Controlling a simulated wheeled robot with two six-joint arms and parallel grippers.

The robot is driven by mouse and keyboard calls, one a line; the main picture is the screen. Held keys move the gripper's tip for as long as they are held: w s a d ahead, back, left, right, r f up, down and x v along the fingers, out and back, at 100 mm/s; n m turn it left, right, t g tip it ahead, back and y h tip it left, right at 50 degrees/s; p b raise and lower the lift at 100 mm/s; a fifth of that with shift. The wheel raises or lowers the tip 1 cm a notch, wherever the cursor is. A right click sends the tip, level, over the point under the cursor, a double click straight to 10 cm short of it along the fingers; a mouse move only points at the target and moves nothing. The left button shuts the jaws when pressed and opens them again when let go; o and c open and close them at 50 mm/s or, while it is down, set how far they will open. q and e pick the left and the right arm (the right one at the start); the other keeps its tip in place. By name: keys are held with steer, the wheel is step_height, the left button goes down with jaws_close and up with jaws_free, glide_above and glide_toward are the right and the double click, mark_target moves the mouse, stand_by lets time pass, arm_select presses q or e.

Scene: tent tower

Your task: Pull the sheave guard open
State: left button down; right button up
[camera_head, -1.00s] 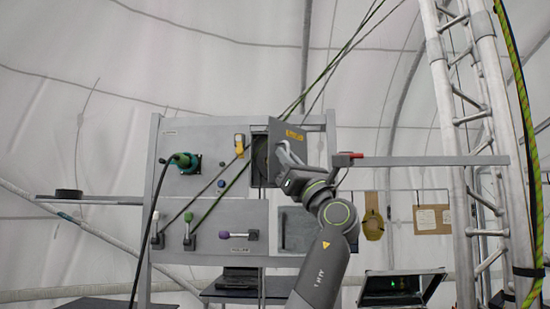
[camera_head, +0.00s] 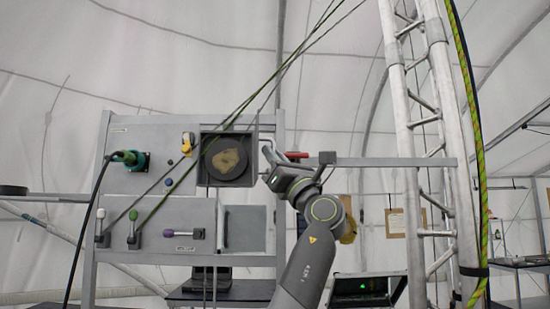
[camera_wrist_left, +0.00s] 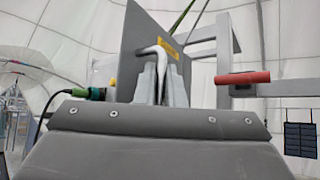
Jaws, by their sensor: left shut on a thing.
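The sheave guard (camera_wrist_left: 137,42) is a grey hinged plate with a yellow label in the left wrist view. Its pale bent handle (camera_wrist_left: 161,62) stands between the fingers of my left gripper (camera_wrist_left: 164,84), which is shut on it. In the head view my left gripper (camera_head: 268,152) is at the right side of the sheave opening. The guard is swung out there, nearly edge-on and hard to make out. The round dark sheave (camera_head: 230,160) with a tan centre shows uncovered in its square recess. My right gripper is in neither view.
A red-handled bar (camera_wrist_left: 243,77) sticks out right of the guard and close to my left wrist. Taut green ropes (camera_head: 270,88) run up past the opening. A lattice tower (camera_head: 425,120) stands at the right. Levers (camera_head: 133,228) line the panel's lower left.

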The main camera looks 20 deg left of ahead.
arm_select(q)
steer(key=shift+w+d+r, duration=0.1)
steer(key=shift+w+d, duration=0.05)
steer(key=shift+w, duration=0.05)
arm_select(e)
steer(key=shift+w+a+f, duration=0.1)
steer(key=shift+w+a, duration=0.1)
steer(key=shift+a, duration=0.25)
arm_select(q)
steer(key=c, duration=1.8)
jaws_free()
steer(key=shift+a, duration=0.2)
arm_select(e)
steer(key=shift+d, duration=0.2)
